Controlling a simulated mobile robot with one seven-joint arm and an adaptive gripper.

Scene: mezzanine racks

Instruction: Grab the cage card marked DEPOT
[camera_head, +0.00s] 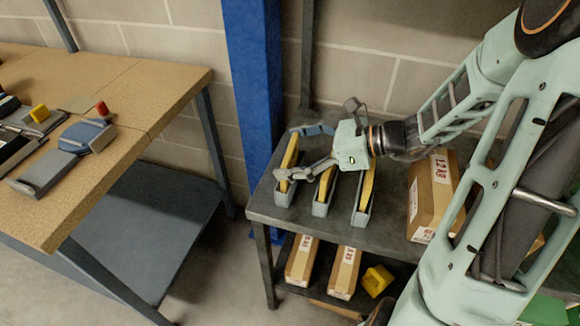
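Several thin yellow cards stand on edge in grey slotted holders on a dark grey table (262,212). I see a left card (290,150), a middle card (324,184) and a right card (367,188). No lettering is readable on them, so I cannot tell which is marked DEPOT. My gripper (287,156) reaches in from the right above the holders, with its fingers spread apart. One finger is near the far end of the left card and the other near its front part. I cannot tell whether either touches it. My gripper and fingers partly hide the cards.
A cardboard box (431,196) stands right of the holders, partly behind my arm. Boxes (302,262) and a yellow block (377,280) lie on the shelf below. A blue post (255,90) rises behind. A wooden bench (165,95) with devices stands left, across a gap.

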